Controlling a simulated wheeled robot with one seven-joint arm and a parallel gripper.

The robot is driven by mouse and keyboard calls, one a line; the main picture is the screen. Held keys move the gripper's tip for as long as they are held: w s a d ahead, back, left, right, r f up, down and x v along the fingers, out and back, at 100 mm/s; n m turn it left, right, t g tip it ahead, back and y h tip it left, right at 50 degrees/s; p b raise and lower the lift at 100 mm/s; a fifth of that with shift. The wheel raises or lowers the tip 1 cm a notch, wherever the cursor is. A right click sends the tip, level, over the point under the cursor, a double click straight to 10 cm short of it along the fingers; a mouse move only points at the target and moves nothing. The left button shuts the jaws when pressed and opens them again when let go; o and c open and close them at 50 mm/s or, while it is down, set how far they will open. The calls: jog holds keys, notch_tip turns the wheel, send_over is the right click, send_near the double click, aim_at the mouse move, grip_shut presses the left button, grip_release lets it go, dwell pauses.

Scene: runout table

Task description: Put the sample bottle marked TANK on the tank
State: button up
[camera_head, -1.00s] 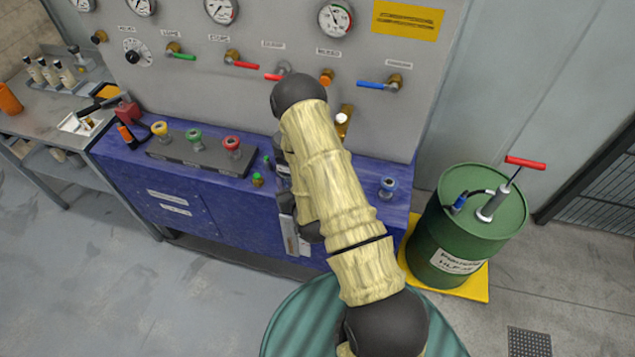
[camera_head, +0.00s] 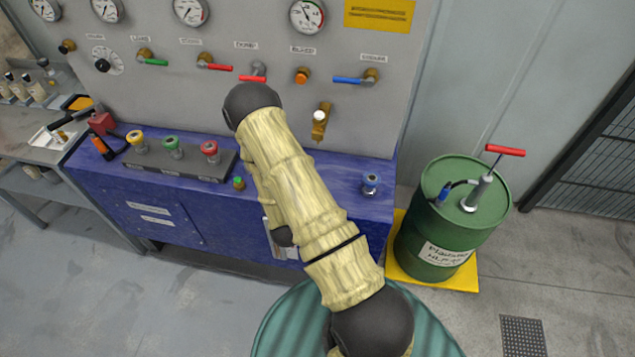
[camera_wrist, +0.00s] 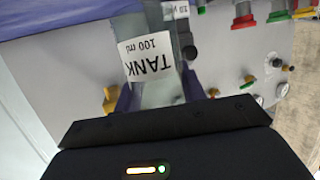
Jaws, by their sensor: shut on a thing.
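The sample bottle (camera_wrist: 162,88) is in the wrist view, a clear bottle with a white label reading TANK 100 ml, upside down in the picture. My gripper (camera_wrist: 158,100) is shut on it, with a finger on each side. In the head view my arm hides the gripper and bottle. A blue bench (camera_head: 345,200) stands below the gauge panel, and a green drum (camera_head: 425,235) with a hand pump stands to its right. No tank marking is readable in the head view, so I cannot tell which thing is the tank.
The grey panel (camera_head: 215,110) carries gauges and valve handles. A side table (camera_head: 35,125) holds small bottles.

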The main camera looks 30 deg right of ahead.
jog(key=s+d+m+g+h+b, duration=0.5)
jog(key=s+m+g+h, duration=0.3)
jog(key=m+g+h, duration=0.1)
jog(key=shift+s+f+m, duration=0.2)
jog(key=shift+f+m, duration=0.25)
jog(key=shift+m, duration=0.35)
